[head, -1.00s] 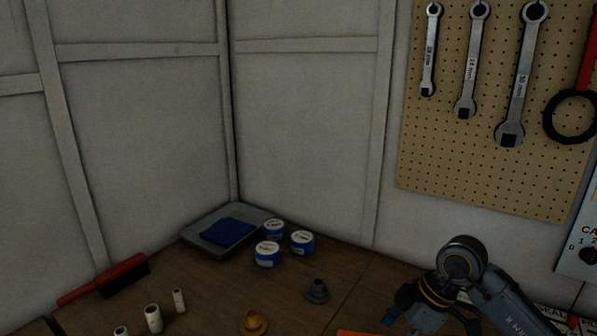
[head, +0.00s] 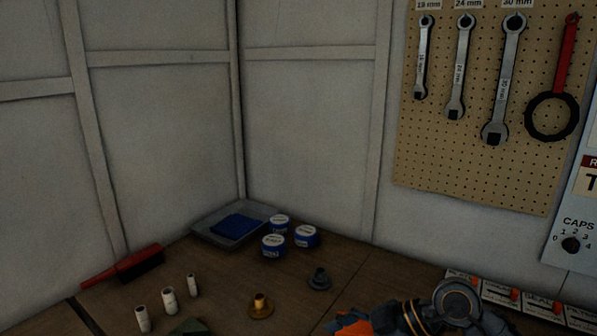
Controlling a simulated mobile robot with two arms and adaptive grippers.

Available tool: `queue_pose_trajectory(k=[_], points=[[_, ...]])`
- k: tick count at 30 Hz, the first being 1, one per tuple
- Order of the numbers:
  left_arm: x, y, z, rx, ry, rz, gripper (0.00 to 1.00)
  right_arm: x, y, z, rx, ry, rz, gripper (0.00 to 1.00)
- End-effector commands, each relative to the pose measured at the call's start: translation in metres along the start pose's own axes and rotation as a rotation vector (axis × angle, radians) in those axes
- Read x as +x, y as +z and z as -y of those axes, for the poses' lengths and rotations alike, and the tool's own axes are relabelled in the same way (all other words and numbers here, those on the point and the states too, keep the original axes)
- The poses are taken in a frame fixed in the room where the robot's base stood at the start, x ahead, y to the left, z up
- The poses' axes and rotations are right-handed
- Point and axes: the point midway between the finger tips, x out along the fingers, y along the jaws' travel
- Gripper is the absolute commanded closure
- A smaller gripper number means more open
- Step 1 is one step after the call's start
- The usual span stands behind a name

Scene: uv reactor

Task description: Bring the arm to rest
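One of my arms (head: 455,303) shows at the lower right of the head view, low over the right part of the workbench. Its rounded joint and dark segments with an orange ring are visible. Its gripper cannot be made out clearly at the bottom edge. An orange item (head: 352,324) lies partly hidden beside the arm. My other arm and its gripper are not in view.
The brown workbench (head: 225,285) holds a grey tray (head: 205,229) with a blue cloth, blue-and-white tins (head: 273,246), a brass flanged part (head: 260,306), a grey flanged part (head: 319,278), white cylinders (head: 168,301) and a red-handled brush (head: 125,267). A pegboard (head: 480,170) holds wrenches.

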Motion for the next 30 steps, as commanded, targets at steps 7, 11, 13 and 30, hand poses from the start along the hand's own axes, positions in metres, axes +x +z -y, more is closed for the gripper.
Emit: queue_pose_trajectory(k=[7,11,13,30], points=[[0.000,0.014,-0.002,0.000,0.002,0.021,0.60,0.007,-0.087,0.006,-0.136,0.181,-0.474,0.14],[0.000,0.015,-0.002,0.000,0.002,0.024,0.60,-0.021,-0.126,-0.005,-0.136,0.423,-0.740,0.14],[0.000,0.015,-0.002,0.000,0.002,0.023,0.60,-0.042,-0.133,-0.016,-0.099,0.579,-0.839,0.14],[0.000,0.009,-0.001,0.000,0.002,0.013,0.60,-0.095,0.112,0.006,0.842,1.447,-0.248,0.14]])
